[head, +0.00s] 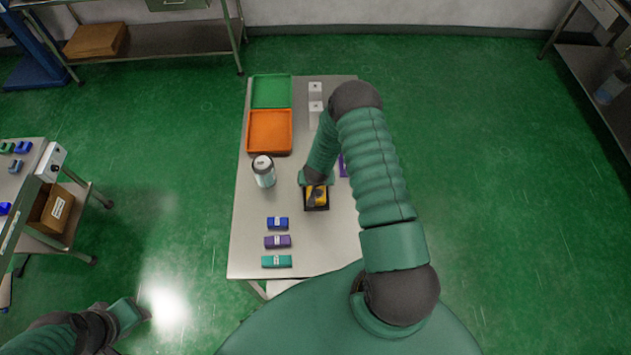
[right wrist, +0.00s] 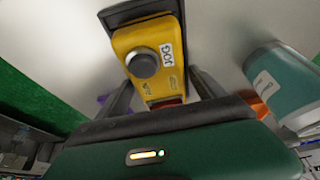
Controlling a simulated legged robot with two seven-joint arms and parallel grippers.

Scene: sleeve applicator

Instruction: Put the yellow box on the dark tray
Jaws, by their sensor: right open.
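The yellow box (head: 321,196), with a dark round knob and a JOG label in the right wrist view (right wrist: 150,40), sits on the small dark tray (head: 317,208). The tray's dark edge also shows behind the box in the right wrist view (right wrist: 125,13). My right gripper (head: 316,188) is over the box from above. Its fingers (right wrist: 163,95) are open on either side of the box, with gaps visible. The gripper hides part of the box and tray in the head view. My left gripper (head: 140,314) is low at the left, away from the table; its jaws are unclear.
A grey-teal canister (head: 263,172) stands left of the tray. An orange tray (head: 270,132) and a green tray (head: 271,91) lie at the far end. Blue (head: 278,223), purple (head: 278,241) and teal (head: 277,261) small boxes lie nearer. A purple item (head: 342,165) is partly hidden by my arm.

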